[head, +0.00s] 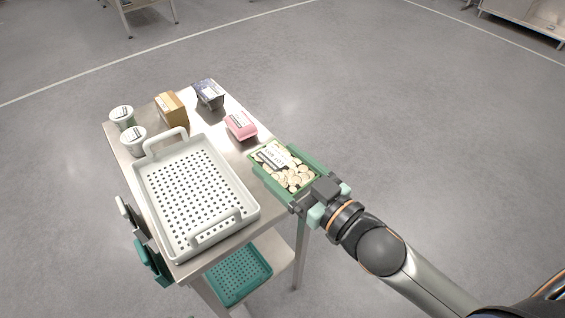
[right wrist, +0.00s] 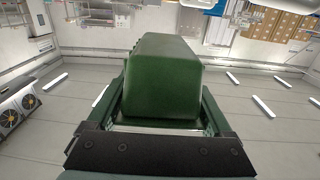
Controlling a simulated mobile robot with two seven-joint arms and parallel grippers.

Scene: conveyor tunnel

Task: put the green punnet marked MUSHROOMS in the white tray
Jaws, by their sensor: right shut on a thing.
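The green punnet (head: 284,168) holds pale mushrooms and has a label on top. It is at the right edge of the table, to the right of the white tray. My right gripper (head: 317,199) is shut on its near end; whether the punnet touches the table cannot be told. In the right wrist view the green punnet (right wrist: 165,80) fills the space between the fingers. The white tray (head: 197,195) is empty, with a perforated floor and two raised handles. My left gripper is not in view.
On the metal table (head: 225,150) stand two white tubs (head: 134,140), a brown box (head: 171,109), a dark punnet (head: 209,95) and a pink pack (head: 240,126) behind the tray. A green perforated tray (head: 240,273) lies on the lower shelf.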

